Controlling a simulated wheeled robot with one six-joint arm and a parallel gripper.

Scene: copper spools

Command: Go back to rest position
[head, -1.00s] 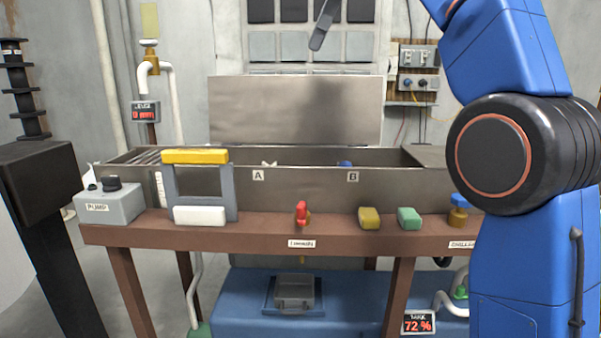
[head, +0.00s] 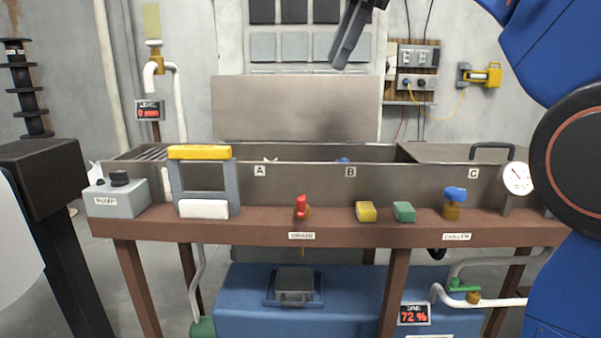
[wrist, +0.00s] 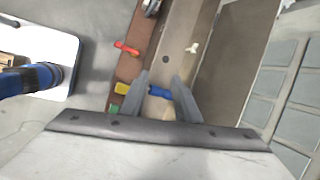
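My gripper (head: 349,42) hangs in the air at the top middle of the head view, in front of the wall panels and above the raised lid (head: 290,108) in the picture. In the wrist view my gripper (wrist: 160,78) has its two grey fingers apart, with the trough floor showing between them and nothing held. A blue piece (wrist: 159,92) shows beyond the fingers, down in the trough, partly hidden by one finger. The same blue piece (head: 343,160) just shows over the trough's front wall near label B.
The metal trough (head: 310,180) stands on a brown bench (head: 340,235) with a red drain valve (head: 301,207), yellow block (head: 366,212), green block (head: 404,212), blue-topped chiller valve (head: 454,203) and gauge (head: 517,178). A yellow-topped grey frame (head: 201,153) stands at left, beside the pump box (head: 117,198).

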